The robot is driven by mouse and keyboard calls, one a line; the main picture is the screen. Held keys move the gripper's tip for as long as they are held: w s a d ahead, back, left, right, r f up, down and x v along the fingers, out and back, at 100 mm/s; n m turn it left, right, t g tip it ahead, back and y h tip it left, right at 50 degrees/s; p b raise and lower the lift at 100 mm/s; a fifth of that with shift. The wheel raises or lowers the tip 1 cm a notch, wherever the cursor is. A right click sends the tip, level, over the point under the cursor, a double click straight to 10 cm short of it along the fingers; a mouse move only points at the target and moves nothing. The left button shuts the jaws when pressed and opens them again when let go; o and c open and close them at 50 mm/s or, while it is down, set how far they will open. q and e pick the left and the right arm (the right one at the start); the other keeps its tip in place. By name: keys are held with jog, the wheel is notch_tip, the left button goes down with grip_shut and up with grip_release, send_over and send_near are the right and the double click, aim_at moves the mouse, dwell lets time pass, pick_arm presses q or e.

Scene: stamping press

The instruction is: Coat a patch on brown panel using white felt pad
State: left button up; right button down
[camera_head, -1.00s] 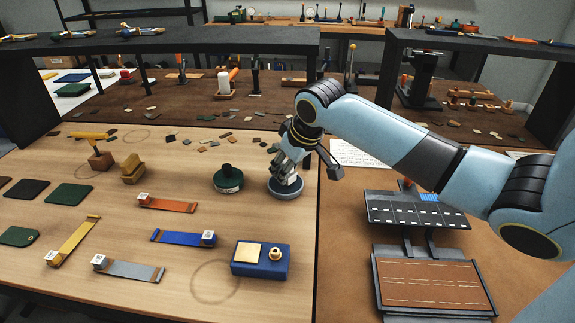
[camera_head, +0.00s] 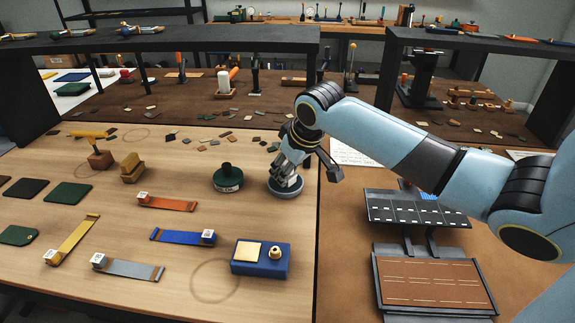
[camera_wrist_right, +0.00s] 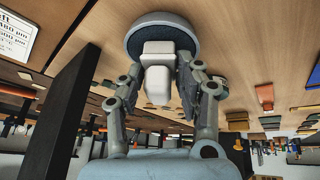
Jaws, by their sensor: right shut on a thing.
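My right gripper (camera_head: 290,165) points down and is shut on a round tool with a pale handle and a grey-blue disc base (camera_head: 286,188). The disc appears to stand on the light wooden table; its underside is hidden, so I cannot see any white felt. In the right wrist view, my right gripper (camera_wrist_right: 160,95) has its fingers on both sides of the pale handle (camera_wrist_right: 158,72), with the dark disc (camera_wrist_right: 160,27) beyond. The brown panel (camera_head: 435,288) with pale dashed lines lies on the darker bench at lower right, away from the gripper. My left gripper is out of view.
A blue block (camera_head: 262,265) with a cream square and a brass knob is in front. Coloured strips lie at left. A dark tray (camera_head: 420,212) lies behind the brown panel. A black shelf (camera_head: 160,42) spans the back.

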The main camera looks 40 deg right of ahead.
jog(key=shift+f+p, duration=0.1)
jog(key=shift+p, duration=0.35)
dwell(1.5)
notch_tip(320, 180, up, 7)
jog(key=p, duration=0.8)
dwell(0.5)
